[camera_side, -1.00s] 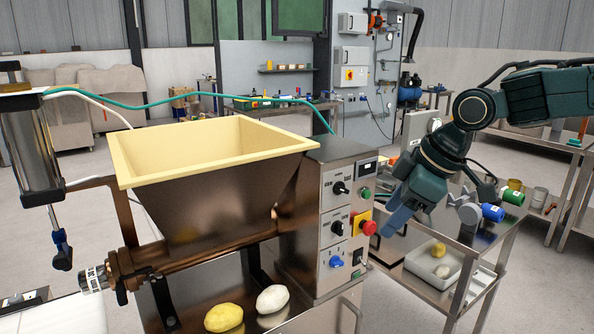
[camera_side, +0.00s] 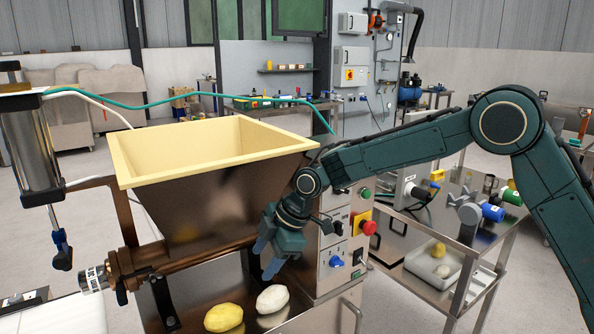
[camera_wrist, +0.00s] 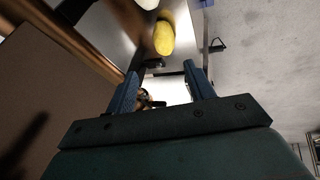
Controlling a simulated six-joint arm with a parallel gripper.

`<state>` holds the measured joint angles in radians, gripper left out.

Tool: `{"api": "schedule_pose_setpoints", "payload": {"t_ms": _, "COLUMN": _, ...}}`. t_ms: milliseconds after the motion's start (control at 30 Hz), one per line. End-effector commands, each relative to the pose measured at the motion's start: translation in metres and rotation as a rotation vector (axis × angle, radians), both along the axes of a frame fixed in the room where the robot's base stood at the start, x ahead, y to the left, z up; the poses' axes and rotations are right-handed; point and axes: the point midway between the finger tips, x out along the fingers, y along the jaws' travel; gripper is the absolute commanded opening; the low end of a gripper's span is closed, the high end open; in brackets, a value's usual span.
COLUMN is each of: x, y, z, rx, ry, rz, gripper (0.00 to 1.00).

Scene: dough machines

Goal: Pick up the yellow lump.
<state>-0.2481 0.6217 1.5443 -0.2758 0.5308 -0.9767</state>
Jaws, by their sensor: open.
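A yellow lump (camera_side: 223,318) lies on the steel table below the hopper machine, at the bottom of the side view. A white lump (camera_side: 272,299) lies just to its right, close beside it. My gripper (camera_side: 264,262) is open and empty, pointing down above the white lump and up to the right of the yellow one. In the wrist view the yellow lump (camera_wrist: 164,38) lies beyond the open fingers (camera_wrist: 160,80), on the steel surface. Part of a white lump (camera_wrist: 147,3) shows at the top edge there.
The hopper machine (camera_side: 215,200) with its cream rim stands right behind my gripper. Its control panel with a red stop button (camera_side: 369,228) is just to the right. A lower cart at right holds a white tray (camera_side: 420,263) with another yellow and white lump.

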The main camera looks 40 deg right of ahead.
Motion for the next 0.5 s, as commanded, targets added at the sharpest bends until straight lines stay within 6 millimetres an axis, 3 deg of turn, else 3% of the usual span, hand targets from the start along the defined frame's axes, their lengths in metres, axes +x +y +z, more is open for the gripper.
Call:
{"api": "schedule_pose_setpoints", "payload": {"t_ms": 33, "x": 0.005, "y": 0.008, "z": -0.013, "rx": -0.003, "ry": -0.002, "rz": 0.032, "gripper": 0.54}}
{"api": "schedule_pose_setpoints", "payload": {"t_ms": 200, "x": 0.017, "y": 0.025, "z": -0.039, "rx": -0.008, "ry": -0.016, "rz": 0.109, "gripper": 0.54}}
{"api": "schedule_pose_setpoints", "payload": {"t_ms": 500, "x": 0.021, "y": 0.031, "z": -0.050, "rx": -0.010, "ry": -0.025, "rz": 0.142, "gripper": 0.54}}
